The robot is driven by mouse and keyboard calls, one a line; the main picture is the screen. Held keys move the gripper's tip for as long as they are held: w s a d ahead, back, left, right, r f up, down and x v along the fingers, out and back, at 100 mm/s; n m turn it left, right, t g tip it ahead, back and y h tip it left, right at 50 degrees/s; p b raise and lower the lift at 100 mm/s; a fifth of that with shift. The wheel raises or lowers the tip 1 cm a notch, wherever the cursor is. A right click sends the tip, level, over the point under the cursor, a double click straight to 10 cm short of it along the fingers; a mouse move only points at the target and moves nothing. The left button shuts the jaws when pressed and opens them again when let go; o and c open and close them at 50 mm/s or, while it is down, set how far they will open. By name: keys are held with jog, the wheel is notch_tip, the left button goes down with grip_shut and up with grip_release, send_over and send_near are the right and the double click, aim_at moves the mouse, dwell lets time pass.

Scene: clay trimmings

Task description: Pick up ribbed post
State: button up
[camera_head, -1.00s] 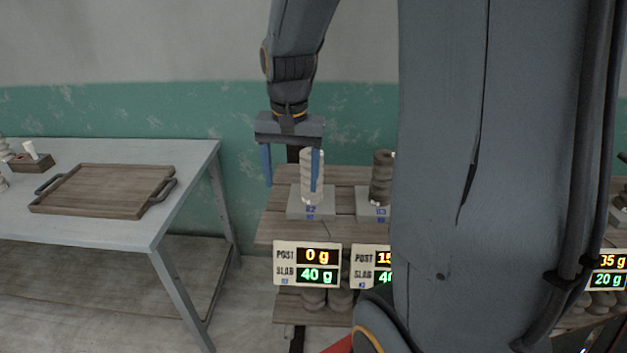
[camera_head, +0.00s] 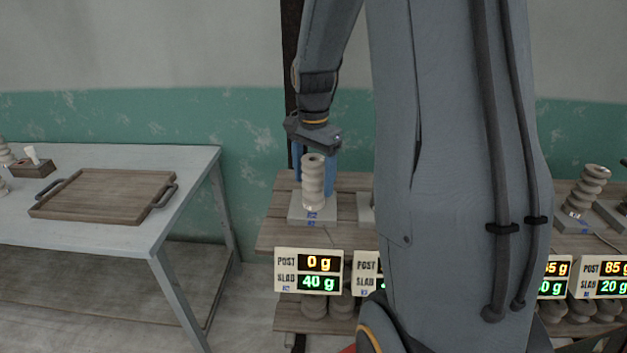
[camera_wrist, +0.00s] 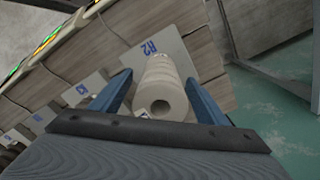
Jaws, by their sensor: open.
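A pale ribbed post (camera_head: 313,182) stands upright on a light slab labelled R2 (camera_head: 297,212) on the wooden shelf. My gripper (camera_head: 315,165) is above and around it, its blue fingers pointing down. In the wrist view the post (camera_wrist: 161,88) lies between the two open blue fingers of my gripper (camera_wrist: 160,98), with its hollow top end toward the camera. A gap shows beside the post on each side. The slab (camera_wrist: 172,50) shows behind it with its R2 label.
A sign (camera_head: 309,271) below the slab reads POST 0 g, SLAB 40 g. My arm hides the middle of the shelf. Another ribbed post (camera_head: 588,190) leans on the right. A wooden tray (camera_head: 105,197) lies on the grey table (camera_head: 185,160) at left.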

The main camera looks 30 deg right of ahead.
jog(key=shift+f, duration=0.35)
jog(key=c, duration=1.6)
jog(key=shift+r, duration=0.15)
